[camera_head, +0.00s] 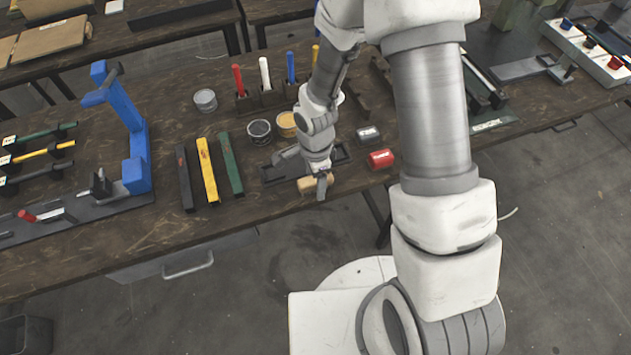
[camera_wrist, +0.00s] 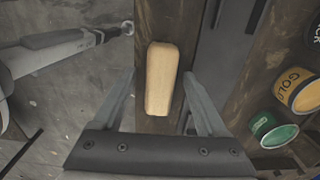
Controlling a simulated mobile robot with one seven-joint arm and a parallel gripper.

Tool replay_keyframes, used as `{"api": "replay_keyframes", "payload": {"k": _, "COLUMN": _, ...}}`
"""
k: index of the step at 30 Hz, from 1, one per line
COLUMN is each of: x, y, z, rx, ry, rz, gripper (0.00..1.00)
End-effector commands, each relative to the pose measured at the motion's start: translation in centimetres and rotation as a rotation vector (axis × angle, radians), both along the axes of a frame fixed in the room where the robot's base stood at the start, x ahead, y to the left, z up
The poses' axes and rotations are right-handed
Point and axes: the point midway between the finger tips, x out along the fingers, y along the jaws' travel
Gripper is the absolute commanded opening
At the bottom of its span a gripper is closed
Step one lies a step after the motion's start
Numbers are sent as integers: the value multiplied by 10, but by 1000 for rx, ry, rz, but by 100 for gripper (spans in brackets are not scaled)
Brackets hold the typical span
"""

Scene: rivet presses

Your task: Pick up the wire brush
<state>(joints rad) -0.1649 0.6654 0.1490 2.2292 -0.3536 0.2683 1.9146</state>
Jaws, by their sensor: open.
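The wire brush shows as a pale wooden block (camera_head: 315,183) near the table's front edge, just in front of a dark tray. In the wrist view its wooden back (camera_wrist: 162,78) faces the camera, and any bristles are hidden. My gripper (camera_head: 304,173) is over the brush, pointing down. In the wrist view my gripper (camera_wrist: 160,92) is open, with one finger on each side of the brush's near end. Gaps show between the fingers and the wood; I cannot tell how far down the fingertips reach.
The dark tray (camera_head: 281,175) lies behind the brush. Open paint cans, including a gold one (camera_head: 287,124), stand behind it. A red block (camera_head: 381,159) is to the right. Green, yellow and dark bars lie left, near a blue press (camera_head: 137,143). The table's front edge is close.

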Motion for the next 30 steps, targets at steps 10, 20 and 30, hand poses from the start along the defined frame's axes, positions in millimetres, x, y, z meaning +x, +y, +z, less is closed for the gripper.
{"api": "replay_keyframes", "payload": {"k": 10, "x": 0, "y": 0, "z": 0, "rx": 0, "ry": 0, "rz": 0, "gripper": 32}}
{"api": "replay_keyframes", "payload": {"k": 20, "x": 0, "y": 0, "z": 0, "rx": 0, "ry": 0, "rz": -1, "gripper": 0}}
{"api": "replay_keyframes", "payload": {"k": 30, "x": 0, "y": 0, "z": 4, "rx": 0, "ry": 0, "rz": -1, "gripper": 0}}
